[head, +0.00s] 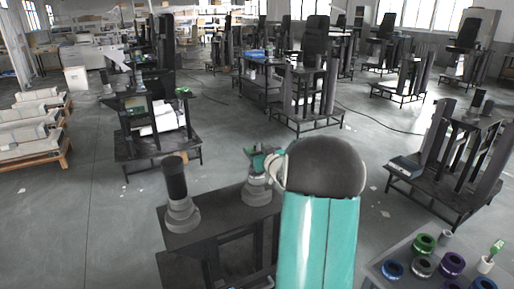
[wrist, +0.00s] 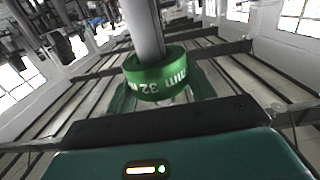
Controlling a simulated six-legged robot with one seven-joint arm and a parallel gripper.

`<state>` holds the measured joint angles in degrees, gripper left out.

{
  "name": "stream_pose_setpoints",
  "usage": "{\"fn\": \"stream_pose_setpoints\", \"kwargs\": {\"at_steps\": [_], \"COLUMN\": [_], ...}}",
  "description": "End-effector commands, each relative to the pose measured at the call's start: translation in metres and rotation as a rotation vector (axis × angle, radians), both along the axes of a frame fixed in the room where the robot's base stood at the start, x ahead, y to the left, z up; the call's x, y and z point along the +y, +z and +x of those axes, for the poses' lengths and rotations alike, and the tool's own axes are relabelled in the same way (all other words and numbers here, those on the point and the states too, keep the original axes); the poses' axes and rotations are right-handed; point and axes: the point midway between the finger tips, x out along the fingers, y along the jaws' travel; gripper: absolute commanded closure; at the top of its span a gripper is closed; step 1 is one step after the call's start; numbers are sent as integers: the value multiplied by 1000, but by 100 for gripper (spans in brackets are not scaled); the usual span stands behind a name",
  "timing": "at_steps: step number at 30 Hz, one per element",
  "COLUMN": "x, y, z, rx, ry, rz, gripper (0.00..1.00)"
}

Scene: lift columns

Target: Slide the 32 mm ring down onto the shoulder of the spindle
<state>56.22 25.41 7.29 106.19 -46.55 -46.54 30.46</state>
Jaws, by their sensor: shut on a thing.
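The green ring (wrist: 156,75), with "32 mm" printed upside down on its side, is between the fingers of my gripper (wrist: 160,92) in the wrist view. My gripper is shut on it. A smooth grey post (wrist: 143,28) runs into the ring's opening, so the ring appears to be around it. In the head view my gripper (head: 262,158) is directly above a grey stepped base (head: 257,191) on the dark bench. My arm and gripper hide most of the ring and post there. I cannot tell the gap between ring and shoulder.
A second stepped base with a dark upright cylinder (head: 175,180) stands to the left on the same bench (head: 190,238). A grey tray (head: 408,252) at lower right holds several coloured rings and a white cup (head: 485,264). Other dark benches stand behind, with open floor between.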

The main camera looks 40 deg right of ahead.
Motion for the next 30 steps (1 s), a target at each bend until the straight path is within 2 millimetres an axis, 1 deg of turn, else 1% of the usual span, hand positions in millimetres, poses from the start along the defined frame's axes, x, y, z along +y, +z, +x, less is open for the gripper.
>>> {"fn": "stream_pose_setpoints", "kwargs": {"at_steps": [30], "x": [0], "y": [-45], "z": [0], "rx": [-1], "ry": [1], "rz": [0], "gripper": [73]}}
